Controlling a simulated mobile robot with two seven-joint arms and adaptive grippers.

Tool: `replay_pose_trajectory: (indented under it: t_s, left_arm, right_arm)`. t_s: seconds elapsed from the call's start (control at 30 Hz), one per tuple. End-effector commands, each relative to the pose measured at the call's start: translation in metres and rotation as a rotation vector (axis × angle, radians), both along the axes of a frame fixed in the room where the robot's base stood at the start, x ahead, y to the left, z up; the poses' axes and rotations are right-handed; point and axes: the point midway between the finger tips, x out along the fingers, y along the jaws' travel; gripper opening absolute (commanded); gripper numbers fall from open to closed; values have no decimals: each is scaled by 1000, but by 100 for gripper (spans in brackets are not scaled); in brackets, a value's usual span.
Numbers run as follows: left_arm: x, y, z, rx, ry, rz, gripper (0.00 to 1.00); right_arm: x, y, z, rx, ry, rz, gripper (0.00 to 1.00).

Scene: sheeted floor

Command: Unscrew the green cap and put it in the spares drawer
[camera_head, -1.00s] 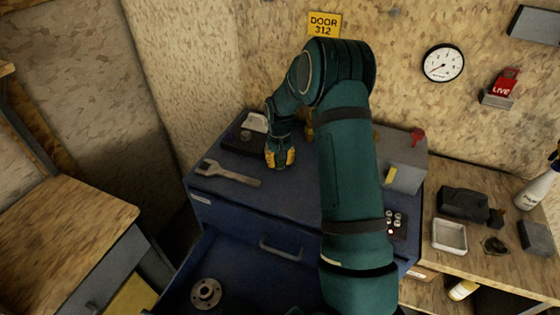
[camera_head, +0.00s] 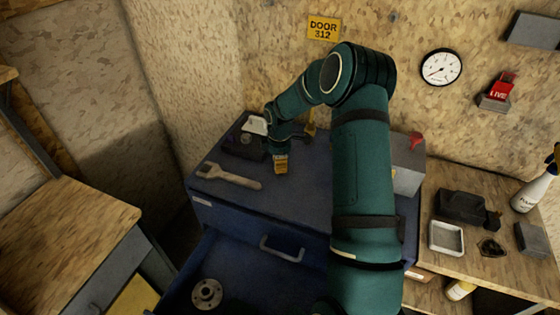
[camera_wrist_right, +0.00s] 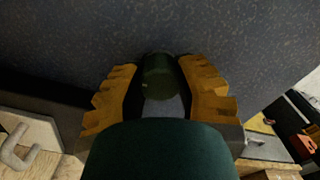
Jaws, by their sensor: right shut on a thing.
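The green cap (camera_wrist_right: 159,76) is a dark green round piece between the yellow fingers of my right gripper (camera_wrist_right: 162,85) in the right wrist view. In the head view my right gripper (camera_head: 281,165) points down over the blue cabinet top (camera_head: 305,195), and the cap is hidden there. I cannot tell whether the cap is clear of what is under it. A blue drawer (camera_head: 228,268) stands open at the cabinet's front, with a round metal flange (camera_head: 207,293) inside. I cannot read its label. My left gripper is not in view.
A wrench (camera_head: 229,177) lies on the cabinet top, left of the gripper. A dark fixture (camera_head: 243,145) stands behind it, and a grey box (camera_head: 408,168) is at the right. The right bench holds a white tray (camera_head: 447,237) and a spray bottle (camera_head: 535,190).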

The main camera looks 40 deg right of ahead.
Motion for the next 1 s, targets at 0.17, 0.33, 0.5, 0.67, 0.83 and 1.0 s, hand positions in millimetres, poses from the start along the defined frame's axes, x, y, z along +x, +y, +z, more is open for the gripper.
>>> replay_pose_trajectory:
  t_s: [0.17, 0.33, 0.5, 0.67, 0.83, 1.0]
  left_arm:
    - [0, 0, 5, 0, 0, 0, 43]
    - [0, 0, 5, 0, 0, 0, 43]
    - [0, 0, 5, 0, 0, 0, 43]
    - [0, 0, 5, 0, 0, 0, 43]
    - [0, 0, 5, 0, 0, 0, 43]
    - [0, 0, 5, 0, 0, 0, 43]
  right_arm:
    - [0, 0, 0, 1, 1, 132, 0]
    - [0, 0, -1, 1, 1, 140, 0]
    - [0, 0, -1, 1, 1, 138, 61]
    - [0, 0, -1, 0, 0, 137, 61]
    - [0, 0, 0, 0, 0, 137, 52]
    - [0, 0, 0, 0, 0, 136, 52]
